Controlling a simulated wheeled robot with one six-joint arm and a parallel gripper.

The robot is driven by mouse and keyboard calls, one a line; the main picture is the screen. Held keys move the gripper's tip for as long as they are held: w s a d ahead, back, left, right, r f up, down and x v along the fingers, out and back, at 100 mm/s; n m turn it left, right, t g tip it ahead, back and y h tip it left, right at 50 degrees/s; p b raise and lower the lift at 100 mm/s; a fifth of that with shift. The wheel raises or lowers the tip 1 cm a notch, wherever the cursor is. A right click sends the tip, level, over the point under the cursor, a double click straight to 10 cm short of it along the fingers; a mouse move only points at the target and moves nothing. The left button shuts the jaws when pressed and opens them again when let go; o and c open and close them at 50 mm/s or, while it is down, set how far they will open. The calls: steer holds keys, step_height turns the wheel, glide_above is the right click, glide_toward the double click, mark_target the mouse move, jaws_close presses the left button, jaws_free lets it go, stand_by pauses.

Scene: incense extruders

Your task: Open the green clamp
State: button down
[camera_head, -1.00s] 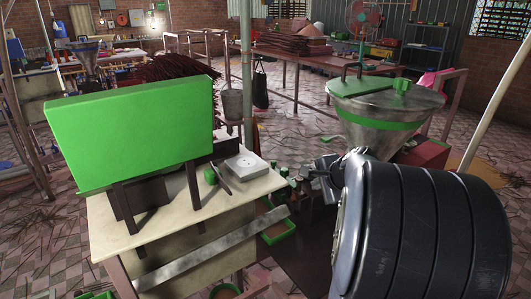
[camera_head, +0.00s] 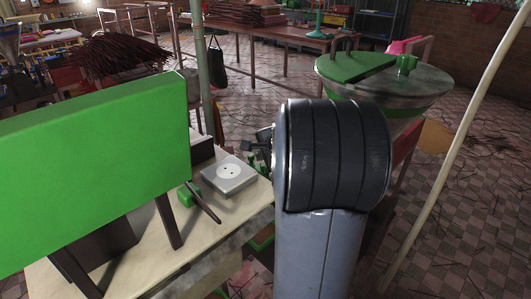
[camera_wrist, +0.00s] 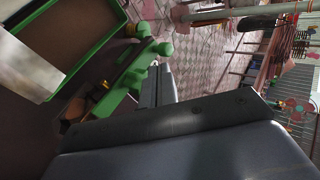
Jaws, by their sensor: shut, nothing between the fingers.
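In the wrist view, a bright green part with rounded knobs (camera_wrist: 140,62) lies just beyond and left of my fingertips. It looks like the green clamp, but I cannot tell its latch position. My gripper (camera_wrist: 158,72) is shut and empty, its two grey fingers side by side. The fingertips come close to the green part; I cannot tell whether they touch. In the head view, my dark arm hides most of this area. Small green pieces (camera_head: 257,160) show just left of the arm, near dark gripper parts.
A large green panel (camera_head: 90,170) stands on a pale table (camera_head: 150,255) at left. A white square device (camera_head: 229,176) and a green block with dark handle (camera_head: 188,195) lie there. A metal hopper (camera_head: 430,85) stands behind my arm. A pale pole (camera_head: 462,135) slants at right.

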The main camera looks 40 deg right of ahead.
mark_target(253, 159)
steer(key=shift+x, duration=1.95)
steer(key=shift+w, duration=0.1)
